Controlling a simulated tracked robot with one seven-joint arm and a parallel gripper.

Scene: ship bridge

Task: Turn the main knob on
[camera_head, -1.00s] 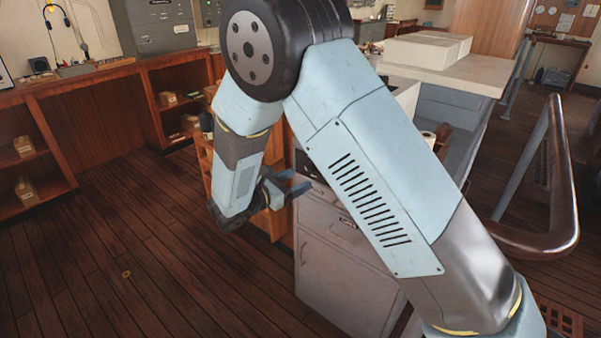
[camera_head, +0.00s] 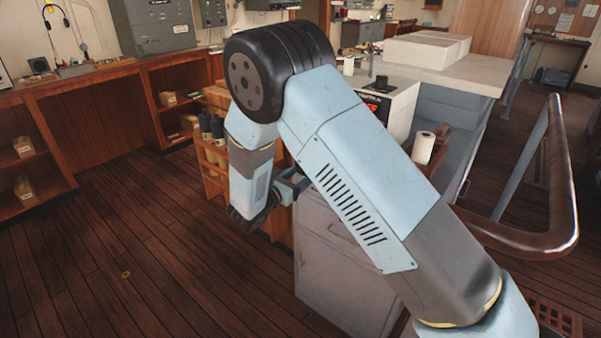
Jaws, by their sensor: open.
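My gripper (camera_head: 296,187) is open, low beside the left edge of a grey cabinet (camera_head: 340,262), its fingers pointing right. My arm covers much of the cabinet's upper front. I cannot make out the main knob; the panel that may bear it is hidden behind my arm or too small to read. Above the cabinet, a white-topped unit (camera_head: 402,92) shows a black panel (camera_head: 376,106) with a red mark. I cannot tell whether the gripper touches the cabinet.
A brown handrail (camera_head: 562,190) curves at the right. A wooden shelf with dark bottles (camera_head: 211,128) stands just behind my forearm. A white paper roll (camera_head: 424,147) stands right of my arm.

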